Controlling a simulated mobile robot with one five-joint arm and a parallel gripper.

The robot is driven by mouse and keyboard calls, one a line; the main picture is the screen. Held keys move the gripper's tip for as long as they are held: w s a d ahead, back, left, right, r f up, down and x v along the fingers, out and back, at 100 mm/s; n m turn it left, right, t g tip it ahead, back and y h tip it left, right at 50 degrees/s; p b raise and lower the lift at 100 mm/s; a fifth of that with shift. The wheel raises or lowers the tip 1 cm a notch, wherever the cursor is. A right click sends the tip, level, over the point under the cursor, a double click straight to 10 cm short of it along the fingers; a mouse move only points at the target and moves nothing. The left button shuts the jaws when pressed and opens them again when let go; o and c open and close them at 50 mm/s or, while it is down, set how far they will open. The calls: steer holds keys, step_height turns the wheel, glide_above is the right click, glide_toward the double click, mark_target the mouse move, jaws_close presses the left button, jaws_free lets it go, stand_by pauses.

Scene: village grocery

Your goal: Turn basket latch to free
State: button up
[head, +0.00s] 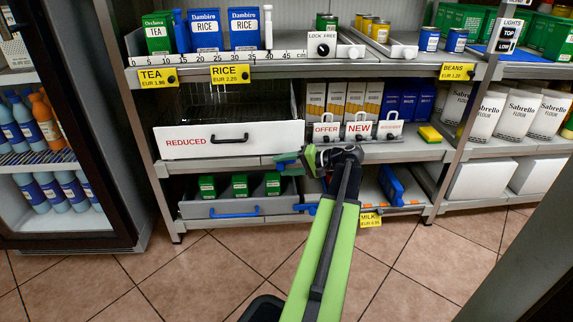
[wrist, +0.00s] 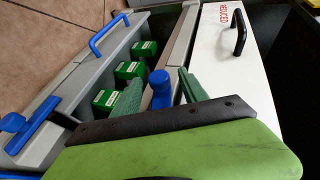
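The grey basket (head: 215,208) sits on the lower shelf with a blue handle on its front. A blue lever-like latch piece (head: 306,208) is at its right front corner; it also shows in the wrist view (wrist: 25,130). My gripper (head: 284,161) is above the basket, at the shelf edge under the REDUCED drawer. In the wrist view its two green fingers (wrist: 160,80) stand apart. A blue rounded knob (wrist: 160,90) shows between them; I cannot tell whether they touch it. Which blue part is the basket latch is not labelled.
The white REDUCED drawer front (head: 190,142) with a black handle is just above the basket. Several green boxes (head: 240,185) stand in the basket. A blue-handled item (head: 391,186) lies right on the lower shelf. A LOCK FREE dial (head: 322,48) is on the top shelf. The floor in front is clear.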

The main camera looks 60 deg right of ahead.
steer(key=p+v, duration=0.6)
steer(key=v, duration=1.1)
steer(key=shift+s, duration=0.25)
steer(key=shift+w, duration=0.15)
